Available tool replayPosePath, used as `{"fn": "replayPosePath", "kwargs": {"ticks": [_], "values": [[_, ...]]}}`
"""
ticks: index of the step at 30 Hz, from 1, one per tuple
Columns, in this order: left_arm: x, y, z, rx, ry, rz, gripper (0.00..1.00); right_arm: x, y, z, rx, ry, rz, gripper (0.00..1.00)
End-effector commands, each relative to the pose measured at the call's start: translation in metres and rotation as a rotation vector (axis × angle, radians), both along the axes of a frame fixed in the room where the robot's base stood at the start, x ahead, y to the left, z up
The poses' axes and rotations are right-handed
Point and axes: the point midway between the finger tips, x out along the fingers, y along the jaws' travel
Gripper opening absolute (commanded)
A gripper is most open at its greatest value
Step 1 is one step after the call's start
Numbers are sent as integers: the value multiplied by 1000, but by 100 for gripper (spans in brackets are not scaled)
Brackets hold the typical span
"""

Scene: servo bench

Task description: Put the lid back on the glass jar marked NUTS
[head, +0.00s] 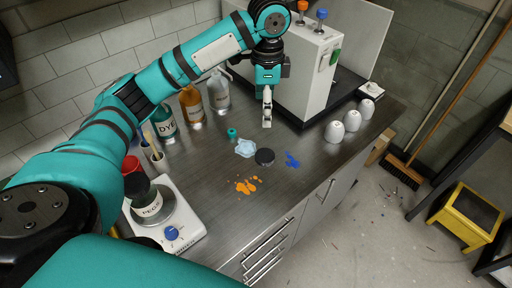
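I cannot make out a jar marked NUTS. A dark vessel with a pale label (150,207), too small to read, stands on a white hotplate-like device (186,212) at the lower left. A dark round disc (265,157), perhaps a lid, lies flat on the bench. My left gripper (267,122) points down above the bench, beyond the disc and apart from it. Its fingers look close together, seen nearly edge-on, so I cannot tell whether they are open. I see nothing held in it. My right gripper is not in view.
Bottles, one labelled DYE (165,127), line the wall side. A large white machine (308,75) stands at the back. Several white rounded cups (335,132) stand at the right edge. Orange spots (247,186), a blue spill (292,160) and a pale puddle (245,148) mark the bench.

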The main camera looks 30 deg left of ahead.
Motion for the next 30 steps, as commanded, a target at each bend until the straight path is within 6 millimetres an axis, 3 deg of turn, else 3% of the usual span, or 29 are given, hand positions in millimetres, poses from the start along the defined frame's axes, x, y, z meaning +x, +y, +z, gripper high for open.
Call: {"fn": "replayPosePath", "kwargs": {"ticks": [11, 24, 30], "values": [[0, 0, -8, 1, 2, 1, 82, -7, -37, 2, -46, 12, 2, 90], [-1, -1, -97, 1, 4, 1, 82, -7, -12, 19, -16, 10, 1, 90], [0, -1, -120, -1, 1, 1, 82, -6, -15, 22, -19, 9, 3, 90]]}}
